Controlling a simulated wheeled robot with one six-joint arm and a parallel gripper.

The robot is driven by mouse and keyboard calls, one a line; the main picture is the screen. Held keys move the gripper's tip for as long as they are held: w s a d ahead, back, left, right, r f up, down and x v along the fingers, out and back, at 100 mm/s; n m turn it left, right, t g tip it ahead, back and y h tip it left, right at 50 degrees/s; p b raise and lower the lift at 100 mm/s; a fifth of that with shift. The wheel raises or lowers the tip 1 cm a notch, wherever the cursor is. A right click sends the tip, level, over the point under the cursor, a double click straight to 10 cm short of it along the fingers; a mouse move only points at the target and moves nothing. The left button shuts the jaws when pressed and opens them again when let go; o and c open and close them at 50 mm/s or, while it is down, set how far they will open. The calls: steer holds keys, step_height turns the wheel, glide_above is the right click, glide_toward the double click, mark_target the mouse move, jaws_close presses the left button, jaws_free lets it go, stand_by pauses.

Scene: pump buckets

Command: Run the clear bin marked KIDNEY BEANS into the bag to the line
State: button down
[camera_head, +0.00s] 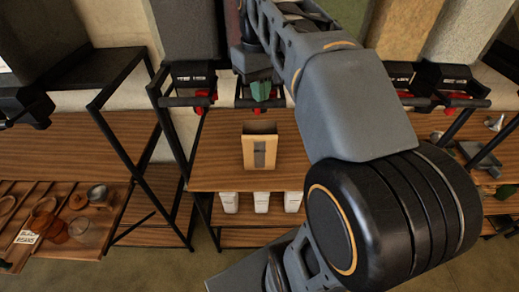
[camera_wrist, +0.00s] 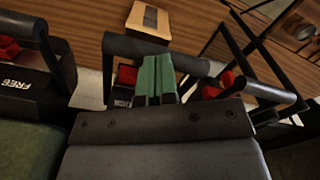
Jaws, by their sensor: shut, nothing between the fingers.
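My gripper (camera_head: 261,91) has green fingers and is shut and empty beside a black dispenser bar at the middle of the rack. In the wrist view its green fingers (camera_wrist: 156,78) lie side by side, close to the black bar (camera_wrist: 135,48); I cannot tell if they touch it. The brown paper bag (camera_head: 250,152) with a dark window strip stands upright on the wooden shelf, below the gripper; it also shows in the wrist view (camera_wrist: 139,22). I cannot read a KIDNEY BEANS label, and my arm hides part of the bins. Any line on the bag is too small to see.
Dispensers with black bars and red parts (camera_head: 201,99) flank the gripper on both sides. White containers (camera_head: 262,202) stand on the lower shelf. A wooden tray (camera_head: 95,232) at left holds bowls, jars and a BLACK BEANS card (camera_head: 28,237). The shelf around the bag is clear.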

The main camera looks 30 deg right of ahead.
steer(key=shift+f, duration=0.55)
steer(key=shift+f+b, duration=0.15)
steer(key=shift+b, duration=0.2)
steer(key=shift+f, duration=0.6)
stand_by(0.4)
steer(key=shift+w+d+f+b, duration=0.1)
steer(key=shift+f+b, duration=0.15)
steer(key=shift+b, duration=0.1)
steer(key=shift+f, duration=0.1)
stand_by(5.7)
